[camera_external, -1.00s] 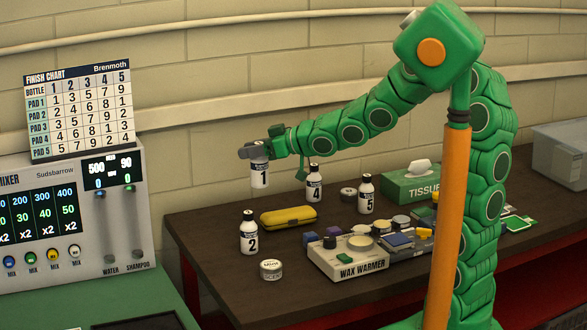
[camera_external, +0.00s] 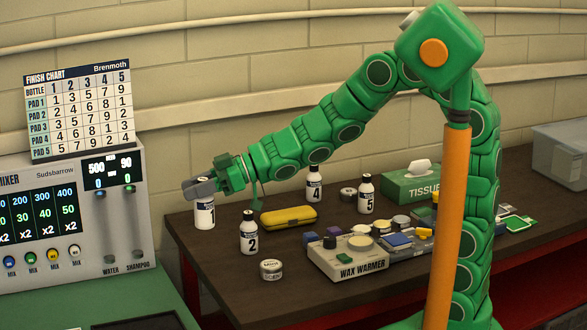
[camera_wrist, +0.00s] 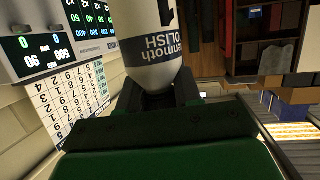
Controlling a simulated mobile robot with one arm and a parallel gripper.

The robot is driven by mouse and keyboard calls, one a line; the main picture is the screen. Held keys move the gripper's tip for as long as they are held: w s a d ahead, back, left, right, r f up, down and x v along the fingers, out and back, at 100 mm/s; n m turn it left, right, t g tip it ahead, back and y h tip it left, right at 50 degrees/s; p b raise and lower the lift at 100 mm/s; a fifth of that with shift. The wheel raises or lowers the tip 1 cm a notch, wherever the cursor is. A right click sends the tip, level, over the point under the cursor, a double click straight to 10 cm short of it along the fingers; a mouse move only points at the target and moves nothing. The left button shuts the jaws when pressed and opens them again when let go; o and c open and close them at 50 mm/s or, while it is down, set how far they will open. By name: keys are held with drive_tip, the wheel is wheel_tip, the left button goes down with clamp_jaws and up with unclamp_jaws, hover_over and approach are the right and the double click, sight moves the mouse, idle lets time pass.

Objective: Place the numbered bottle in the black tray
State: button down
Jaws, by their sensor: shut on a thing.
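My gripper (camera_external: 202,190) is shut on the white bottle marked 1 (camera_external: 205,216), which hangs upright near the left end of the brown table. In the wrist view the bottle (camera_wrist: 150,50) fills the upper middle, with part of a dark label reading "POLISH", between the dark jaws (camera_wrist: 158,98). Bottle 2 (camera_external: 249,238), bottle 4 (camera_external: 314,186) and bottle 5 (camera_external: 366,198) stand on the table. A black tray-like thing (camera_external: 145,321) lies on the green counter, mostly cut off by the bottom edge of the external view.
The mixer machine (camera_external: 75,220) stands left, with the finish chart (camera_external: 80,110) on it. A yellow case (camera_external: 288,217), a round tin (camera_external: 271,269), the wax warmer (camera_external: 348,262) and a tissue box (camera_external: 411,188) are on the table. A gap separates the table and green counter (camera_external: 40,310).

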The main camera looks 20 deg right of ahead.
drive_tip(key=s+a+n+g, duration=0.2)
drive_tip(key=s+a+g, duration=0.15)
drive_tip(key=s, duration=0.35)
wheel_tip(320, 180, down, 14)
drive_tip(key=shift+t, duration=0.45)
drive_tip(key=shift+w+a+f, duration=1.25)
drive_tip(key=shift+a+f, duration=0.85)
drive_tip(key=shift+f, duration=0.2)
drive_tip(key=shift+w+a+f, duration=1.3)
drive_tip(key=shift+a+f, duration=0.8)
drive_tip(key=shift+f, duration=0.15)
drive_tip(key=shift+w+a+f, duration=1.25)
drive_tip(key=shift+a+f, duration=0.85)
drive_tip(key=shift+f, duration=0.2)
drive_tip(key=shift+f, duration=0.1)
drive_tip(key=c, duration=0.8)
unclamp_jaws()
